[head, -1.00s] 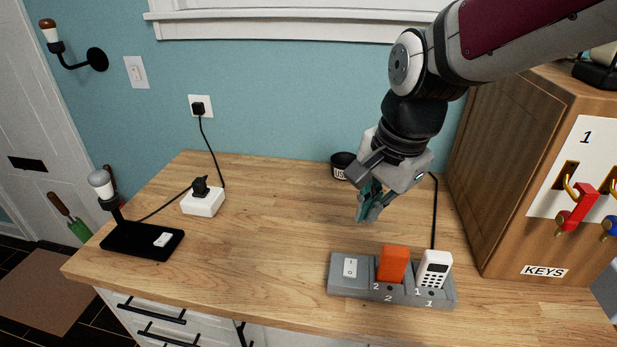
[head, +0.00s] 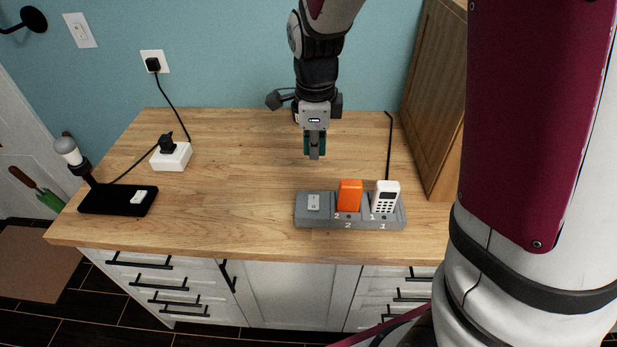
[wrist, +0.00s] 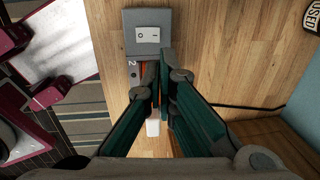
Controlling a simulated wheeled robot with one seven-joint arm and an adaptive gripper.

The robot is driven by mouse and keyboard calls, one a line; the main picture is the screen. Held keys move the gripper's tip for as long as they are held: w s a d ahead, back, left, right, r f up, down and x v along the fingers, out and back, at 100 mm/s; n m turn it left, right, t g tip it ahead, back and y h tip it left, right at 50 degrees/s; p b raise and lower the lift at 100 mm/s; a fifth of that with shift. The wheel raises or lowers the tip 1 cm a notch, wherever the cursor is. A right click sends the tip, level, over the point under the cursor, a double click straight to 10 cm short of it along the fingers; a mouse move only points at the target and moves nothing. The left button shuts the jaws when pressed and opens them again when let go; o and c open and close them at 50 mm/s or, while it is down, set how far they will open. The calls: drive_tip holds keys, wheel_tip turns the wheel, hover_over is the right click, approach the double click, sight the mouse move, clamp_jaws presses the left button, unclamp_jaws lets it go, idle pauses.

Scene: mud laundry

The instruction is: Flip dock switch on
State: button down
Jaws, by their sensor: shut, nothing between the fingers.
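The grey dock (head: 325,219) stands on the wooden counter, with a white rocker switch (head: 313,202) at its left end. The switch also shows in the wrist view (wrist: 148,35), with marks on its face. An orange device (head: 349,195) stands in the slot marked 2 and a white handset (head: 385,196) in the slot marked 1. My gripper (head: 314,155) is shut and empty, pointing down above and behind the dock, apart from the switch. In the wrist view the closed fingers (wrist: 160,68) hide much of the dock's slots.
A black pad (head: 108,206) with a lamp and small white switch lies at the left. A white power block (head: 172,157) and cables (head: 173,108) are behind it. A wooden cabinet (head: 432,110) stands at the right. The counter's middle (head: 235,185) is clear.

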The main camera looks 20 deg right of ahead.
sight(314, 197)
drive_tip(key=f, duration=0.4)
drive_tip(key=w+f, duration=0.1)
drive_tip(key=f, duration=0.7)
drive_tip(key=shift+w+d+f, duration=0.15)
drive_tip(key=shift+d+f, duration=0.15)
drive_tip(key=shift+f, duration=0.1)
drive_tip(key=shift+w+f, duration=0.15)
drive_tip(key=shift+f, duration=0.4)
drive_tip(key=shift+w+d+f, duration=0.1)
drive_tip(key=shift+w+f, duration=0.05)
drive_tip(key=shift+f, duration=0.3)
drive_tip(key=shift+r, duration=0.1)
drive_tip(key=shift+s+a+r+p, duration=0.15)
drive_tip(key=shift+s+r+p, duration=0.05)
drive_tip(key=shift+s, duration=0.2)
drive_tip(key=shift+s+a+r+p, duration=0.15)
drive_tip(key=shift+s+p, duration=0.05)
drive_tip(key=shift+s, duration=0.15)
